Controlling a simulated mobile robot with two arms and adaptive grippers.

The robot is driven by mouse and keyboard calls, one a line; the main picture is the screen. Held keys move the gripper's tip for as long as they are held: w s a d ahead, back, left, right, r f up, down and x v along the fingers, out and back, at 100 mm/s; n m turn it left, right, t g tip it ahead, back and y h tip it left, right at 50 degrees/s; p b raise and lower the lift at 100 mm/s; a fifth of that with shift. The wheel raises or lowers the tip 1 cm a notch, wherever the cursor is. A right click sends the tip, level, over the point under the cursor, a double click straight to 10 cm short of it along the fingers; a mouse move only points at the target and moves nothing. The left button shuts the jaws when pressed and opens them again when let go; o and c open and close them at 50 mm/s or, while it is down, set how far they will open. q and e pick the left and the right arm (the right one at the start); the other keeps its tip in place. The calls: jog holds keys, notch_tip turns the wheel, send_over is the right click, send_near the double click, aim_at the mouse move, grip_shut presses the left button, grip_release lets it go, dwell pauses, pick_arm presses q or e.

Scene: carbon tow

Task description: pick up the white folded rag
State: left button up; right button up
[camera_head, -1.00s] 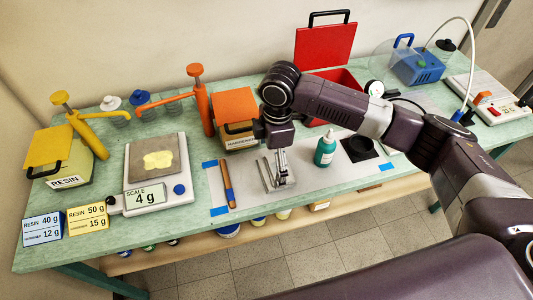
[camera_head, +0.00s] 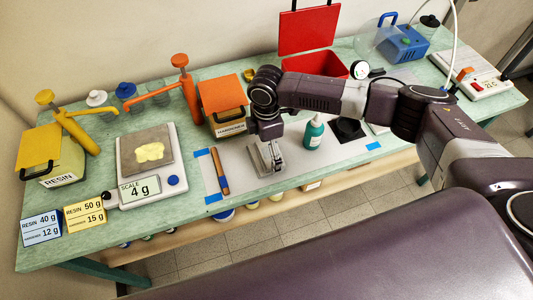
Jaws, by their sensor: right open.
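My right gripper (camera_head: 273,158) hangs fingers-down over the grey mat on the bench, left of the green bottle. Its jaws are open. A small pale, whitish patch (camera_head: 268,171) lies at its fingertips, mostly hidden by them; it may be the folded white rag, but I cannot make out folds. I cannot tell whether the fingers touch it. Thin silvery metal tools (camera_head: 256,161) lie just left of the fingers. My left gripper is not in view.
A brown-and-blue tool (camera_head: 219,172) lies left on the mat. The green bottle (camera_head: 313,133) and a black square holder (camera_head: 348,130) stand right. The scale (camera_head: 151,165), hardener box (camera_head: 226,120) and open red bin (camera_head: 329,69) are nearby. The mat's front right is clear.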

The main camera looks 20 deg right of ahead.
aim_at(266, 153)
jog(key=c, duration=1.1)
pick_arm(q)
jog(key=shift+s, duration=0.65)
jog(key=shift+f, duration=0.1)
pick_arm(e)
jog(key=shift+r, duration=0.1)
notch_tip(266, 153, up, 20)
jog(key=b, duration=0.4)
pick_arm(q)
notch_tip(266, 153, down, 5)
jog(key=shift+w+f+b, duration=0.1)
jog(key=shift+b, duration=0.5)
pick_arm(e)
jog(key=s+d+f+m, duration=0.1)
jog(key=s+m, duration=0.3)
jog(key=m, duration=0.2)
jog(key=s+d+f+m, duration=0.1)
jog(key=s+f+m, duration=0.1)
jog(key=s+m, duration=0.3)
jog(key=s+d+f+m, duration=0.1)
jog(key=s+d+m, duration=0.1)
jog(key=s+m, duration=0.3)
jog(key=shift+f+m, duration=0.3)
jog(key=shift+m, duration=0.9)
